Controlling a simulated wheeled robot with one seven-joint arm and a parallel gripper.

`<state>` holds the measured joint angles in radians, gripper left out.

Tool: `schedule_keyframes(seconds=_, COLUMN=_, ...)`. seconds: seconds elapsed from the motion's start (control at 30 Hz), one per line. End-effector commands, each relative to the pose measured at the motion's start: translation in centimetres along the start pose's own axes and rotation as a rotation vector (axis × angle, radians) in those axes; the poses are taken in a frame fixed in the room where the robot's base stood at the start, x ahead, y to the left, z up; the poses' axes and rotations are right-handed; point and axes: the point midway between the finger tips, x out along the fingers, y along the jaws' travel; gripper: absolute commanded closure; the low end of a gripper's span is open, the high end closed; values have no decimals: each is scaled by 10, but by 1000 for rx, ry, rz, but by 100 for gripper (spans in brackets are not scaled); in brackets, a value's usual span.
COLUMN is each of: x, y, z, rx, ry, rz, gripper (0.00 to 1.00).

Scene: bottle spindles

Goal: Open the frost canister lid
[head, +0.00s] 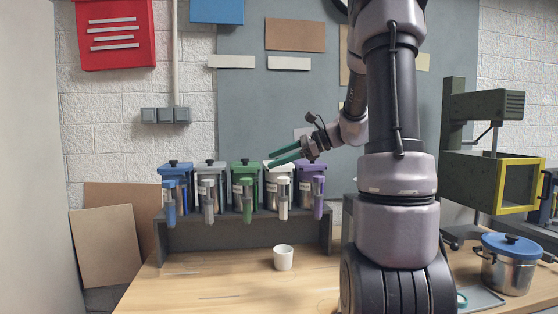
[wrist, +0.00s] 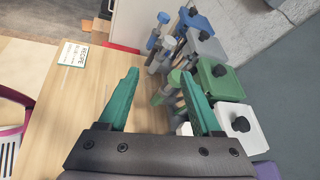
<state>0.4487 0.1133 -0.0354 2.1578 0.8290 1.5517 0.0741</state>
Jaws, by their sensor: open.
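Several canisters with coloured lids stand in a row on a dark rack (head: 245,236): blue (head: 174,170), grey (head: 211,170), green (head: 245,171), white (head: 277,176) and purple (head: 311,167). Each has a dark lid knob and a dispenser in front. Their labels are too small to read, so which one is frost is unclear; the white one may be. In the wrist view, the white lid (wrist: 240,128) is shut, with a black knob. My gripper (head: 270,158), with green fingers, is open and empty above the green and white canisters. It also shows in the wrist view (wrist: 160,74).
A white cup (head: 283,257) stands on the wooden table (head: 230,285) in front of the rack. A steel pot with a blue lid (head: 510,262) and a green machine with a yellow frame (head: 490,170) are at the right. A recipe card (wrist: 73,54) lies on the table.

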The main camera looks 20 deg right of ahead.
Motion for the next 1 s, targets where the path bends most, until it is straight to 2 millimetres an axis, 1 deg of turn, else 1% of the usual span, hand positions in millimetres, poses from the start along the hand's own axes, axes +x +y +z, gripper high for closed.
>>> schedule_keyframes(seconds=0.03, x=-7, y=-24, z=-21, rx=98, ry=-55, rz=-64, gripper=34)
schedule_keyframes(seconds=0.1, x=-19, y=-53, z=-43, rx=205, ry=-130, rz=-150, gripper=34)
schedule_keyframes(seconds=0.2, x=-38, y=-85, z=-72, rx=323, ry=-221, rz=-257, gripper=34)
schedule_keyframes(seconds=0.3, x=-53, y=-105, z=-94, rx=396, ry=-283, rz=-334, gripper=34)
schedule_keyframes(seconds=0.4, x=-61, y=-115, z=-106, rx=432, ry=-317, rz=-374, gripper=34)
schedule_keyframes(seconds=0.47, x=-61, y=-118, z=-108, rx=439, ry=-326, rz=-383, gripper=34)
schedule_keyframes(seconds=0.57, x=-54, y=-123, z=-105, rx=439, ry=-328, rz=-385, gripper=34)
schedule_keyframes(seconds=0.9, x=2, y=-148, z=-91, rx=438, ry=-326, rz=-381, gripper=34)
schedule_keyframes(seconds=1.0, x=15, y=-155, z=-88, rx=437, ry=-326, rz=-381, gripper=34)
